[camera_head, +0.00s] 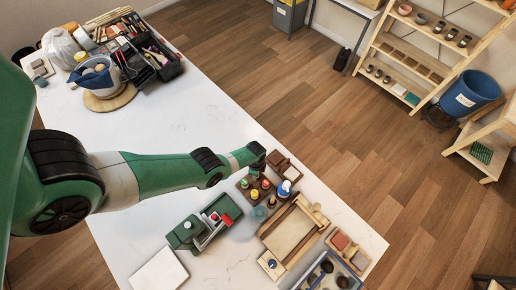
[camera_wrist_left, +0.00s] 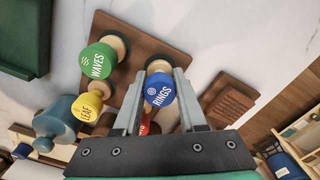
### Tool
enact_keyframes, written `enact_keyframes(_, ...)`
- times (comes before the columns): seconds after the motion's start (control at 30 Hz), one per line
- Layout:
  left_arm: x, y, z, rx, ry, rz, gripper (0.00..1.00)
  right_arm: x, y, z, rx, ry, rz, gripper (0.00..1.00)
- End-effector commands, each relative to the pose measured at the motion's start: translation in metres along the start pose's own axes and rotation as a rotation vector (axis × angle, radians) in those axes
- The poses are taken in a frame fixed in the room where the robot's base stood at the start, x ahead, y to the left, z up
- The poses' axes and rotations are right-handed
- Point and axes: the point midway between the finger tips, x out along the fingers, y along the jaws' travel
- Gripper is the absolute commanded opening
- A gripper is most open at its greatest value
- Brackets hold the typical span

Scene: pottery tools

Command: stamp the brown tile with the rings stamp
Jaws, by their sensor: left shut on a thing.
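The rings stamp (camera_wrist_left: 160,90) has a blue top lettered RINGS and a pale wooden handle. My left gripper (camera_wrist_left: 159,84) is shut on it, a finger on each side. In the head view my left gripper (camera_head: 262,163) is at the stamp board's (camera_head: 243,186) far end and hides this stamp. I cannot tell whether the stamp still touches the board. The green WAVES stamp (camera_wrist_left: 98,60) and yellow LEAF stamp (camera_wrist_left: 89,106) stand beside it; a red stamp (camera_wrist_left: 150,124) is partly hidden. A small reddish-brown tile (camera_head: 340,240) may be the brown tile. My right gripper is out of view.
A wooden tray (camera_head: 290,230) with a pale slab lies right of the stamps. A green device with a red pad (camera_head: 202,228) and a white square (camera_head: 159,270) are nearer. A brown ridged block (camera_wrist_left: 228,100) lies near my gripper. Tools crowd the far left; the table's middle is clear.

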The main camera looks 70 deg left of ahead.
Motion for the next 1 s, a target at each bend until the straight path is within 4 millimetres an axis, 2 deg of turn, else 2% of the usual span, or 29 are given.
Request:
enact_keyframes(0.87,0.0065,0.0000,-0.0003,0.001,0.000,0.000,0.00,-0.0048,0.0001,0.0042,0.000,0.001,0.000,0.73)
enact_keyframes(0.9,0.0056,-0.0001,-0.0003,0.001,0.000,0.000,0.46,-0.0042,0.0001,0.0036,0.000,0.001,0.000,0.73)
enact_keyframes(1.0,0.0055,0.0000,-0.0003,0.000,0.000,0.000,0.64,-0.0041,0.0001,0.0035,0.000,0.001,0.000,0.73)
